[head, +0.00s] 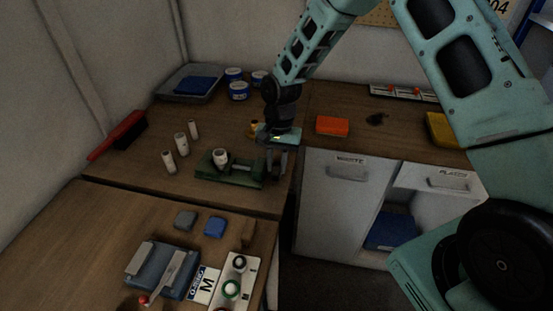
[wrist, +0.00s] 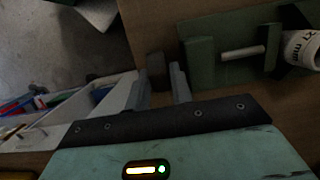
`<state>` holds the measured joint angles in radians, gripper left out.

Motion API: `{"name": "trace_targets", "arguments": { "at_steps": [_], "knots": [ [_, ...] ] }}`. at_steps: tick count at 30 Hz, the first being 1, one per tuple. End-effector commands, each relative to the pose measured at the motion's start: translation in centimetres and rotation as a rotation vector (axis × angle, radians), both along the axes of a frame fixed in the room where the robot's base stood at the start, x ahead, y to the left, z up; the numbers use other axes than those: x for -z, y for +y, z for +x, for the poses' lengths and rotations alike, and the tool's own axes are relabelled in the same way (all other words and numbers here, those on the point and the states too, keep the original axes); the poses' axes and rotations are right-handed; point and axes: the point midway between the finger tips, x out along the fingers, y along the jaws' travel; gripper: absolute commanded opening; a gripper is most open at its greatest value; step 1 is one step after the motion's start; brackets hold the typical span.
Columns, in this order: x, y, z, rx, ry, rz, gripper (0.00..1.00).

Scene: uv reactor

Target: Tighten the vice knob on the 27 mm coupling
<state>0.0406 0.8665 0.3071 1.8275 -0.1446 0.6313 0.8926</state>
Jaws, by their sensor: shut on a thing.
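The green vice (head: 243,178) stands on the far bench in the head view, and its body and screw rod show in the wrist view (wrist: 200,62). The white coupling (head: 221,156) stands in the vice; in the wrist view it (wrist: 303,48) is cut by the right edge, with part of its "27 mm" print showing. My gripper (head: 276,165) is at the vice's right end. In the wrist view its two fingers (wrist: 158,80) are closed on the dark vice knob (wrist: 156,66). In the head view the knob is hidden by the gripper.
Blue-white tubs (head: 238,91) and a grey tray (head: 187,83) are behind. An orange box (head: 332,126) lies right of my gripper. The waste cabinet (head: 341,205) is below, right. A red brush (head: 118,134) lies far left.

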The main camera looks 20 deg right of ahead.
Motion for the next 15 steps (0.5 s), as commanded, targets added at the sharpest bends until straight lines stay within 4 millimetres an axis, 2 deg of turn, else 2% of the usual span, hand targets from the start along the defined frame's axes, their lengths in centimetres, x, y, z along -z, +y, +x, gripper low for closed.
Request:
{"name": "trace_targets", "arguments": {
  "at_steps": [15],
  "knots": [
    [1.0, -0.7, 1.3, 0.003, 0.402, 0.275, 0.0]
  ]
}}
